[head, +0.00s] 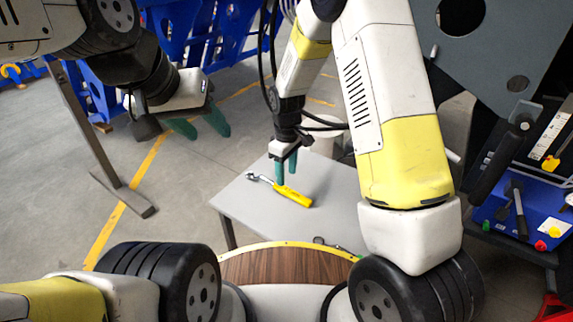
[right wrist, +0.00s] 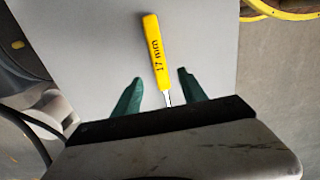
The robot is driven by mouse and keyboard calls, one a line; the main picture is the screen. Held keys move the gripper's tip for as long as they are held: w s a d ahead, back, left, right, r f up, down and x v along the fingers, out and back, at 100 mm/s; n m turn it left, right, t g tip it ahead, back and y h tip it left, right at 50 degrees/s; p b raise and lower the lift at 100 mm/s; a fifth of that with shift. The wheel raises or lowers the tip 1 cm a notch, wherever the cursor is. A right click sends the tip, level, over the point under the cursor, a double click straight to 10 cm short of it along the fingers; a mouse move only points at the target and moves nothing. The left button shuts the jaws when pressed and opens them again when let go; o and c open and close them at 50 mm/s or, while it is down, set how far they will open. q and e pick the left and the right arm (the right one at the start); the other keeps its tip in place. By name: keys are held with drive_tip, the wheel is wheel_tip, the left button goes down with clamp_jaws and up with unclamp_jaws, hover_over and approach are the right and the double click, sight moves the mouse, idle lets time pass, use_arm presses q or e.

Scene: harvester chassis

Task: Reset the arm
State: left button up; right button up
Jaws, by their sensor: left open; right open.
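My left gripper (head: 207,124) with green fingertips is at the upper left of the head view, open and empty over the floor. My right gripper (head: 286,171) is above a small grey table, pointing down. In the right wrist view its two green fingers (right wrist: 160,93) are apart, with nothing held between them. A wrench with a yellow handle (head: 293,196) and a metal head lies on the table below it. In the right wrist view the yellow handle (right wrist: 155,50) reads "17 mm", and my gripper body hides the wrench's head.
The grey table (head: 245,210) has clear room around the wrench. A dark tool (head: 325,242) lies near its front edge. A metal stand (head: 125,190) is at left, blue racks (head: 195,35) behind. A blue panel with knobs (head: 525,215) is at right, below a grey plate (head: 500,50).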

drive_tip(key=shift+r, duration=0.9)
drive_tip(key=shift+d+r, duration=0.1)
drive_tip(key=shift+r, duration=0.25)
drive_tip(key=s+d+r+m+t+y, duration=0.1)
drive_tip(key=d+r+m, duration=0.1)
drive_tip(key=r, duration=0.3)
drive_tip(key=s+d+r+m, duration=0.1)
drive_tip(key=s+d+r, duration=0.1)
drive_tip(key=r, duration=0.4)
drive_tip(key=s+d+r+m+t, duration=0.2)
drive_tip(key=s+d+r+m, duration=0.2)
drive_tip(key=s+r, duration=0.3)
drive_tip(key=s+d+r+m+t+y, duration=0.1)
drive_tip(key=s+d+r+m+t, duration=0.2)
drive_tip(key=s+d+r, duration=0.3)
drive_tip(key=s+r, duration=0.2)
drive_tip(key=s, duration=0.3)
drive_tip(key=shift+s+r+m, duration=0.15)
drive_tip(key=shift+r+m, duration=0.1)
drive_tip(key=shift+m, duration=0.15)
